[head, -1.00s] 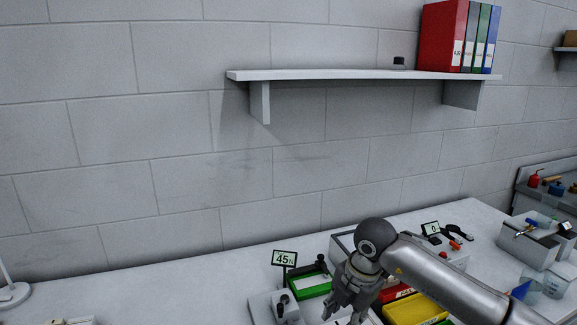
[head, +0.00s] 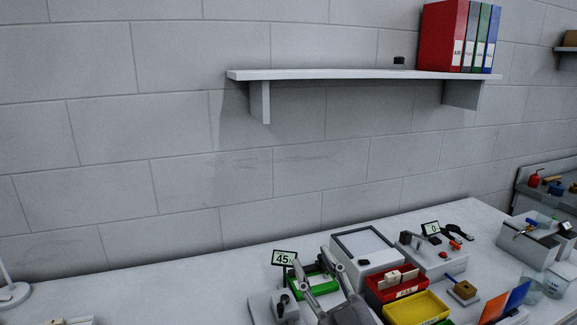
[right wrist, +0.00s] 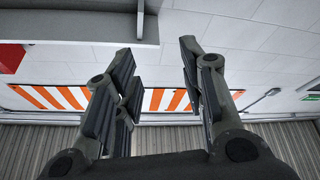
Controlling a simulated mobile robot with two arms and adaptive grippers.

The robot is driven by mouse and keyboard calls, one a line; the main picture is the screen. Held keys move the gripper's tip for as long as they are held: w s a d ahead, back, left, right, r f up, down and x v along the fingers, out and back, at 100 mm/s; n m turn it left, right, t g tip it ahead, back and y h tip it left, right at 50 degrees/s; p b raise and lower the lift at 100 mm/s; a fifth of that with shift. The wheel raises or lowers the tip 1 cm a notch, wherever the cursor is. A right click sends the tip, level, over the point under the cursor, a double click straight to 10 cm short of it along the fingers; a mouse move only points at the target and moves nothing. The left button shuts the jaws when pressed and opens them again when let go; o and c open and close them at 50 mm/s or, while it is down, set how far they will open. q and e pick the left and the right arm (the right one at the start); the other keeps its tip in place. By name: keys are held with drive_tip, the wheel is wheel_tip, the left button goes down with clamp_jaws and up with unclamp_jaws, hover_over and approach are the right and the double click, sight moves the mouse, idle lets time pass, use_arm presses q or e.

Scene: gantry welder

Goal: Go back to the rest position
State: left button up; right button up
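My right gripper (head: 313,258) is at the bottom of the head view, with its fingers pointing up in front of the green bin (head: 322,289). In the right wrist view the same gripper (right wrist: 158,58) has its fingers wide apart with nothing between them. That view looks toward a wall with orange and white stripes (right wrist: 165,99). My left gripper is in neither view.
A white bench (head: 180,285) runs along the wall. It holds a red bin (head: 376,288) with pale blocks, a yellow bin (head: 415,308), a 45 N display (head: 284,258) and a grey box (head: 364,250). A shelf (head: 350,75) with binders hangs above. The bench's left middle is clear.

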drive_tip(key=s+d+f+m+g+h, duration=0.3)
drive_tip(key=d+f+m+h, duration=0.15)
drive_tip(key=d+f, duration=0.35)
drive_tip(key=s+d+f+m+g+h, duration=0.35)
drive_tip(key=d+f+h, duration=0.2)
drive_tip(key=f, duration=0.55)
drive_tip(key=s+d+f+g, duration=0.1)
drive_tip(key=s+f+g, duration=0.45)
drive_tip(key=s, duration=0.45)
drive_tip(key=s+d+f+g, duration=0.1)
drive_tip(key=s+f+g, duration=0.3)
drive_tip(key=s+f, duration=0.45)
drive_tip(key=s+f+g, duration=0.1)
drive_tip(key=s+f, duration=0.1)
drive_tip(key=f, duration=1.1)
drive_tip(key=s+f+g, duration=0.1)
drive_tip(key=s+f, duration=0.2)
drive_tip(key=f, duration=1.1)
drive_tip(key=s+d+f+n+g, duration=0.1)
drive_tip(key=s+d+f, duration=0.2)
drive_tip(key=s+f, duration=1.1)
drive_tip(key=shift+s+f, duration=0.2)
drive_tip(key=shift+s, duration=0.6)
